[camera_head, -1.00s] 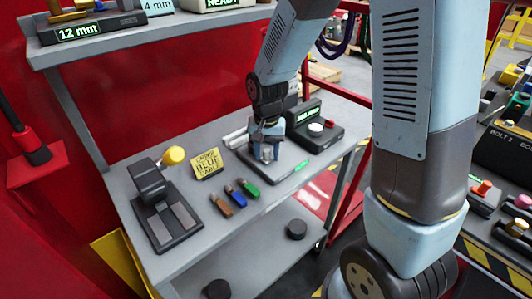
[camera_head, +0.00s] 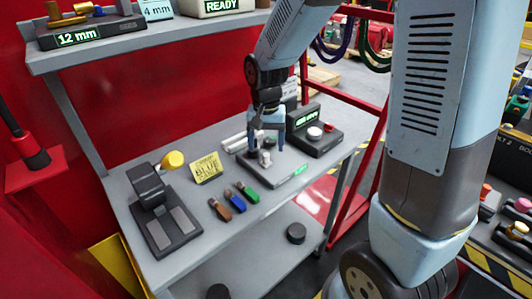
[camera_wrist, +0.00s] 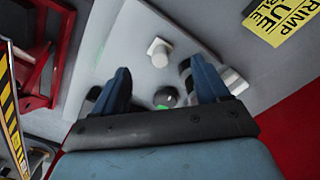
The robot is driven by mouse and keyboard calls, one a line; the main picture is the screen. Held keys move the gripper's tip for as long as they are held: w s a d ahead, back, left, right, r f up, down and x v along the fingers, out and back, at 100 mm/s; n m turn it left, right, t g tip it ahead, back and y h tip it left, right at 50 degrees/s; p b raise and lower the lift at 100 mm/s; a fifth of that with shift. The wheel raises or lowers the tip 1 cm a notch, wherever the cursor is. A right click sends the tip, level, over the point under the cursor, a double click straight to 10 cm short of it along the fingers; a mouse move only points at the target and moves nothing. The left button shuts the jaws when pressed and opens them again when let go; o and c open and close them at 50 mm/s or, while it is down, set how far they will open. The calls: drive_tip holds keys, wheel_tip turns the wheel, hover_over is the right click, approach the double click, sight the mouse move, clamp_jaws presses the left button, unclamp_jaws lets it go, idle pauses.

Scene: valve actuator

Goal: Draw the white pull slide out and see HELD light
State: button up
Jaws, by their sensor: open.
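A light plate fixture (camera_head: 283,172) lies on the grey bench, with a small green lit mark (camera_head: 300,169) on its front edge; its lettering is too small to read. A pale stubby knob, which looks like the white pull slide (camera_head: 265,158), stands on the plate. It also shows in the wrist view (camera_wrist: 159,52), ahead of the fingertips. My gripper (camera_head: 268,143) is over the plate, fingers pointing down. In the wrist view my gripper (camera_wrist: 162,78) is open and empty, its blue fingers apart. A dark round knob with a green patch (camera_wrist: 166,98) shows between the fingers.
A console with a green display and pale button (camera_head: 315,132) stands close behind the plate. Brown, blue and green pieces (camera_head: 234,200), a yellow card (camera_head: 207,168) and a black press with a yellow knob (camera_head: 152,188) are to the left.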

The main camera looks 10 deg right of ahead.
wheel_tip(320, 180, up, 8)
drive_tip(key=s+d+r+n+t, duration=0.1)
drive_tip(key=s+d+r+t, duration=0.1)
drive_tip(key=s+d+r, duration=0.4)
drive_tip(key=s+d+r+n+t, duration=0.1)
drive_tip(key=s+d+r+t, duration=0.2)
drive_tip(key=s+d+r, duration=0.3)
drive_tip(key=s+d, duration=0.3)
drive_tip(key=s, duration=0.2)
drive_tip(key=shift+d+t, duration=0.3)
drive_tip(key=shift+d, duration=0.05)
